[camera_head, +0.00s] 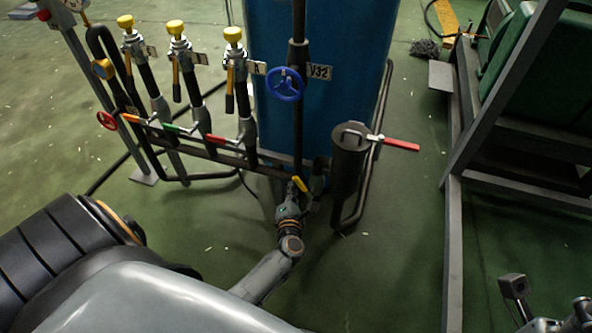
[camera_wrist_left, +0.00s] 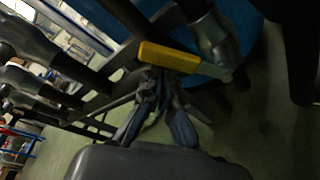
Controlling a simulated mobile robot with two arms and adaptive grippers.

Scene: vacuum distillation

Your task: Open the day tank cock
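A small cock with a yellow lever (camera_head: 300,184) sits low in front of the blue tank (camera_head: 335,95); I take it to be the day tank cock. In the left wrist view the yellow lever (camera_wrist_left: 168,57) lies across the picture, just beyond my fingers, its metal end at a grey pipe body. My left gripper (camera_head: 297,193) is at this lever. In the left wrist view its fingers (camera_wrist_left: 163,82) converge at the lever; whether they grip it is hidden. Two grey finger-like parts at the bottom right look like my right gripper (camera_head: 548,296), spread apart and empty.
Several yellow-capped valves (camera_head: 178,30) stand on a pipe rack at left. A blue handwheel (camera_head: 285,84) is above the yellow lever. A dark cylinder (camera_head: 348,165) with a red lever (camera_head: 400,144) stands close right. A grey frame (camera_head: 453,230) stands further right.

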